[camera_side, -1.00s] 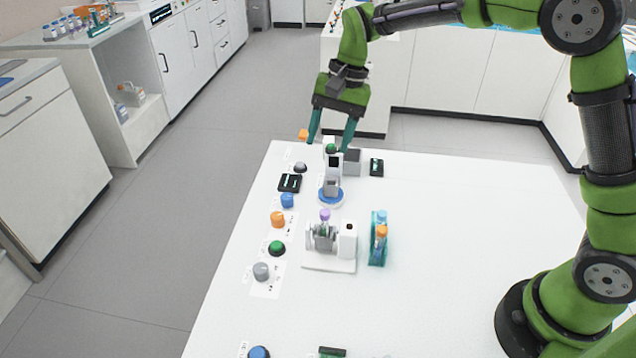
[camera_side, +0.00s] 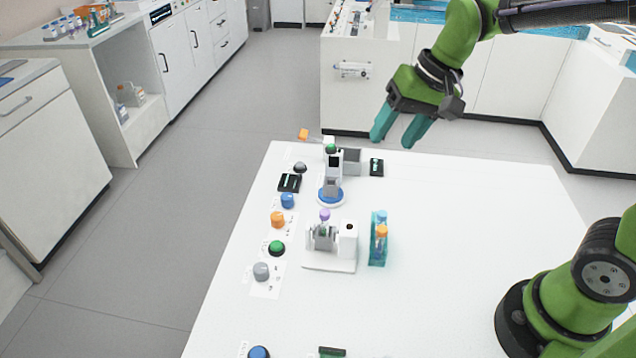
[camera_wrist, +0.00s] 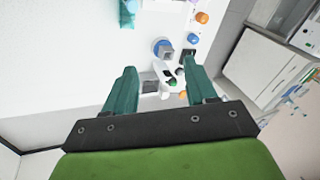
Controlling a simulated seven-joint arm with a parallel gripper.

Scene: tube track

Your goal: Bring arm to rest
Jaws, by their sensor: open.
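My gripper (camera_side: 392,137) is open and empty, with two teal fingers, above the far edge of the white table. It is up and to the right of the white device with a blue base ring (camera_side: 331,187). In the wrist view my gripper (camera_wrist: 160,85) shows both fingers apart, with the white device and its blue ring (camera_wrist: 163,47) beyond them. Nothing is between the fingertips. My arm is partly outside the side view at the top right.
The white table (camera_side: 470,250) carries a white machine with a purple-capped tube (camera_side: 324,215) and a teal tube rack (camera_side: 378,250) with blue and orange caps. Several coloured buttons, such as the green one (camera_side: 277,248), line the left edge. The table's right part is clear.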

